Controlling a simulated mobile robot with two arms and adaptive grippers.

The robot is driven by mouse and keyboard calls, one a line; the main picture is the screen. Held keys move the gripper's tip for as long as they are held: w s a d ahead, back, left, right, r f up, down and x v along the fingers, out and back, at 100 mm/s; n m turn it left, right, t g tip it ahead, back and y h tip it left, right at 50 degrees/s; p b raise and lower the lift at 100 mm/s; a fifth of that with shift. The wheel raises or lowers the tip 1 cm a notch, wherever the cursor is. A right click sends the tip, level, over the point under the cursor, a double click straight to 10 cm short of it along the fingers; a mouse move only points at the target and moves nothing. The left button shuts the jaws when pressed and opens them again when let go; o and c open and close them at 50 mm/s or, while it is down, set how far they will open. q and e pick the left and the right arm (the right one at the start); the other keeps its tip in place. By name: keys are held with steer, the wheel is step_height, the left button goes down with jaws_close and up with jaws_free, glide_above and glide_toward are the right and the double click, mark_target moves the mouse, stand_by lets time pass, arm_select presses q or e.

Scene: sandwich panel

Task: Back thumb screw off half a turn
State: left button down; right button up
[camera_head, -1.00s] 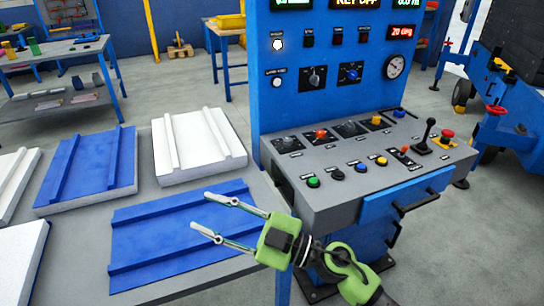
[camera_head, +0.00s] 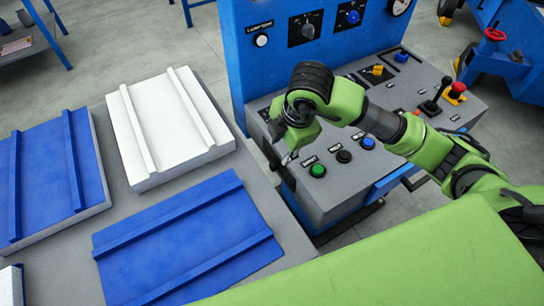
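My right arm reaches in from the right across the control console (camera_head: 322,208). My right gripper (camera_head: 288,157) points down at the console's left edge, near the panel's foot. Its fingers are mostly hidden behind its own green body, with only a small metal bit showing. I cannot tell whether they are open or touching anything. No thumb screw can be made out; that part of the console's left side is covered by the gripper. My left gripper is not in view.
A blue sheet (camera_head: 185,245), a white panel (camera_head: 165,125) and a blue panel (camera_head: 50,185) lie on the grey table left of the console. A green button (camera_head: 317,170), a black joystick (camera_head: 432,103) and a red knob (camera_head: 459,90) stand up from the console.

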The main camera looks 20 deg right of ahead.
mark_target(274, 166)
steer(key=x, duration=1.2)
steer(key=shift+a+f+p, duration=0.1)
steer(key=shift+f+p, duration=0.2)
steer(key=shift+f, duration=0.05)
jaws_close()
